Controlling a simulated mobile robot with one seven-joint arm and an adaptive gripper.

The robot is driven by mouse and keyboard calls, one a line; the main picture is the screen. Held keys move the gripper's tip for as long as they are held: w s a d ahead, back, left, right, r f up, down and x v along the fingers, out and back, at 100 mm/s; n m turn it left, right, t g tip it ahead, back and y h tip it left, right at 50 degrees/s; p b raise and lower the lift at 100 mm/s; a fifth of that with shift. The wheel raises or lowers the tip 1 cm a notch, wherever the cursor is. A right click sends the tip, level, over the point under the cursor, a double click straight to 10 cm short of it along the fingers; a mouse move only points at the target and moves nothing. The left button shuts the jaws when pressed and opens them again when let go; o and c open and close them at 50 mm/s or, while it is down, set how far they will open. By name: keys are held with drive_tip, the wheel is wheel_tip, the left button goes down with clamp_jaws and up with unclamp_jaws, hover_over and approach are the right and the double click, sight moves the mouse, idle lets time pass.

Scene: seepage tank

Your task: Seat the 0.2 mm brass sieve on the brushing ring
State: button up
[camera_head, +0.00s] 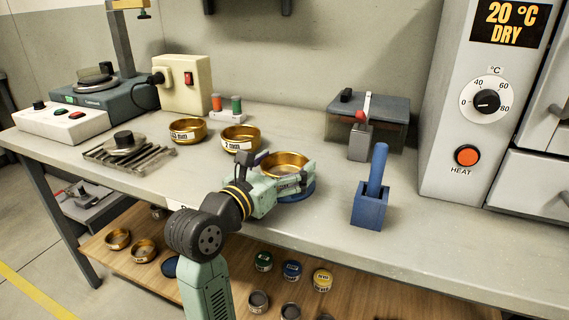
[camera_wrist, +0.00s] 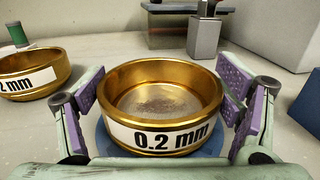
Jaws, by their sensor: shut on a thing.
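The 0.2 mm brass sieve (camera_head: 285,161) is upright between the fingers of my gripper (camera_head: 283,172). In the wrist view the sieve (camera_wrist: 160,112) shows its "0.2 mm" label facing me, with a purple pad close on each side of it; my gripper (camera_wrist: 165,105) is shut on it. The blue brushing ring (camera_head: 299,193) lies on the bench right under the sieve, and its blue edge (camera_wrist: 104,143) shows below the sieve in the wrist view. Whether the sieve touches the ring or hangs just above it cannot be told.
Another brass sieve (camera_head: 240,138) stands to the left, with one more (camera_head: 187,130) beyond it. A blue holder (camera_head: 369,208) with an upright blue handle stands to the right. A grey-lidded box (camera_head: 372,108) is behind, and a heater cabinet (camera_head: 470,110) stands at far right.

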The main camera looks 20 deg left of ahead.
drive_tip(key=o, duration=1.2)
drive_tip(key=shift+c, duration=0.2)
drive_tip(key=v, duration=1.2)
drive_tip(key=shift+r, duration=0.1)
